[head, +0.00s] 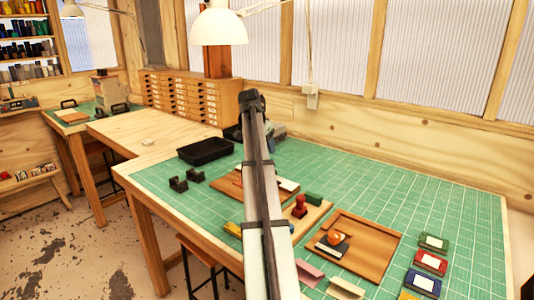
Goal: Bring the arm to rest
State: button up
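My arm rises from the bottom middle of the head view, a pale link with dark bands, up to a dark joint near the lamp. I cannot make out my gripper or its fingers; the arm's far part is hidden behind this link. The link covers part of the green cutting mat (440,200) on the bench and part of a wooden board (227,183).
On the bench stand a black tray (206,151), black blocks (186,180), a red stamp (299,206), a wooden tray (381,236) holding small items, and coloured pads (430,262). A white lamp (217,26) hangs above. The mat's right part is clear.

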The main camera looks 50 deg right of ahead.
jog(key=shift+a+r, duration=0.15)
jog(key=shift+r, duration=0.2)
jog(key=shift+w, duration=0.1)
dwell(0.3)
